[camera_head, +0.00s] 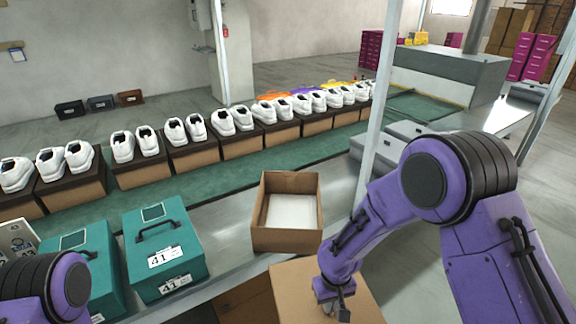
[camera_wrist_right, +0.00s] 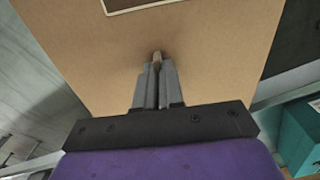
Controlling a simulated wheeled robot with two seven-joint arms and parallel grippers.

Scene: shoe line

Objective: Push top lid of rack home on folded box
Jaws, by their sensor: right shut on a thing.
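An open brown cardboard box (camera_head: 259,231) with a pale inside floor stands upright on the grey line edge, in the middle of the head view. A plain brown cardboard piece, seemingly the lid (camera_head: 294,284), is nearer to me, below the box in the picture. My right gripper (camera_head: 335,304) is over this lid. In the right wrist view its fingers (camera_wrist_right: 157,62) are nearly together, with a small tan edge between their tips and the lid's broad face (camera_wrist_right: 215,50) behind. How the lid meets the box is unclear. My left gripper is out of view.
Teal cases (camera_head: 165,247) marked 41 stand left of the open box. Behind, a green conveyor (camera_head: 235,171) carries dark-lidded boxes with white shoes (camera_head: 222,122). A white post (camera_head: 379,110) rises right of the box. A bare grey strip lies left of the box.

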